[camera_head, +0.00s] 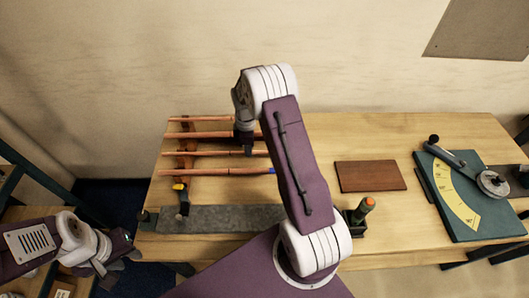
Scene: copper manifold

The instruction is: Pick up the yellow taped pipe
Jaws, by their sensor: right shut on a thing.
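Several copper pipes lie side by side across a brown wooden rack at the left of the workbench. My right gripper (246,141) reaches down over their right part and is shut on a copper pipe (205,134), seemingly the second from the back. The gripper and arm hide part of that pipe, and I see no yellow tape on it. The front pipe (225,171) has a blue band at its right end. A small yellow part (179,186) shows by the rack's front end. My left gripper (106,265) is at the lower left, away from the pipes; its jaws are unclear.
A grey metal strip (215,218) runs along the bench front. A reddish-brown board (370,176) lies right of my arm. A green bending jig (470,200) with a yellow scale is at the right.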

